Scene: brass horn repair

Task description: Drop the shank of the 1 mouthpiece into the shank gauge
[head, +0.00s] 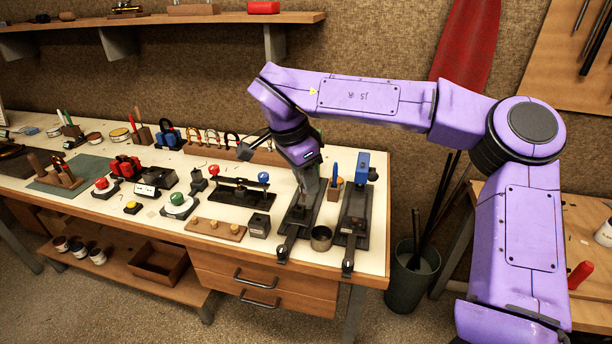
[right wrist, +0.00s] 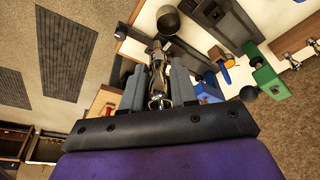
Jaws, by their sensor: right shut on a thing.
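My right gripper (head: 309,193) points down over the right part of the workbench, above a dark long-based stand. In the right wrist view its two grey fingers (right wrist: 160,78) are shut on a small shiny metal piece, which looks like the mouthpiece (right wrist: 157,97). The fingers hide most of it, and in the head view I cannot make it out. I cannot tell for sure which item is the shank gauge; a small dark block (head: 260,226) stands near the bench's front edge, left of the gripper. My left gripper is not in view.
A second stand with a blue top (head: 362,168) is right of the gripper. A metal cup (head: 320,238) stands between the stand bases. A wooden peg board (head: 215,229) lies left of the dark block. A grey bin (head: 413,270) stands on the floor at right.

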